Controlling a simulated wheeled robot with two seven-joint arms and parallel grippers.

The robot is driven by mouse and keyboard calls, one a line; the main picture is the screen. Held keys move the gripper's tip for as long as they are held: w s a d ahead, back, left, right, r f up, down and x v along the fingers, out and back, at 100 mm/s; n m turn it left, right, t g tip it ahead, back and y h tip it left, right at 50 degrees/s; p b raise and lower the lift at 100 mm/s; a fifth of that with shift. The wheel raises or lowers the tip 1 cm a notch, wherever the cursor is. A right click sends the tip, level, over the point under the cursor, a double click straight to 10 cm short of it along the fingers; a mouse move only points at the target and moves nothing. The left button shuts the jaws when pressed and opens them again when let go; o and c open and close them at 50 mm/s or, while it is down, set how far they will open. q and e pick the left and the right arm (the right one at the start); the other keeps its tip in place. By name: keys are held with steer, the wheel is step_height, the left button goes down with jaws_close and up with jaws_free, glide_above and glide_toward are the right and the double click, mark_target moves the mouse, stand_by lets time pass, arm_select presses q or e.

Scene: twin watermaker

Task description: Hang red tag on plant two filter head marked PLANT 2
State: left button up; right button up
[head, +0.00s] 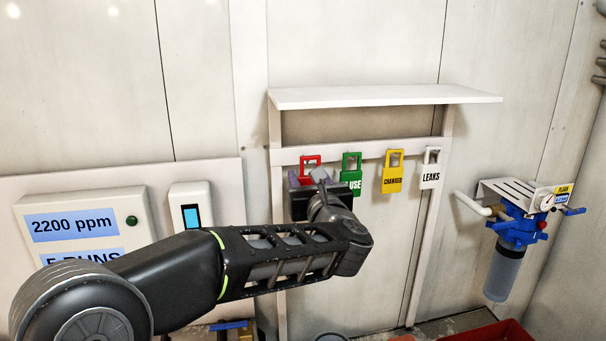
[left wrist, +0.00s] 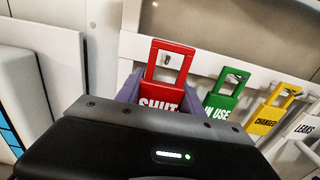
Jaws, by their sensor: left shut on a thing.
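The red tag (head: 311,161) hangs on the rail at the left end of the row of tags, its lower part hidden by my left gripper in the head view. In the left wrist view the red tag (left wrist: 165,85) shows the letters "SHUT" and its square loop. My left gripper (head: 312,180) is shut on the red tag, with a finger at each side of it. The blue filter head (head: 517,228) with a grey bowl is on the wall at the right; its small yellow and white labels are too small to read. My right gripper is not in view.
A green tag (head: 351,173), a yellow tag (head: 392,172) and a white tag (head: 431,168) hang to the right on the same white rail (head: 370,151). A shelf (head: 385,96) juts out above them. A panel reading "2200 ppm" (head: 75,225) is at left. A red bin (head: 490,333) stands low right.

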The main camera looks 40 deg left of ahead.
mark_target(303, 176)
arm_select(q)
steer(key=w+a, duration=0.1)
steer(key=w+a+f, duration=0.1)
steer(key=a, duration=0.1)
steer(key=shift+w+p, duration=0.2)
steer(key=shift+p, duration=0.2)
steer(key=shift+f+b, duration=0.25)
steer(key=shift+b, duration=0.2)
steer(key=o, duration=1.3)
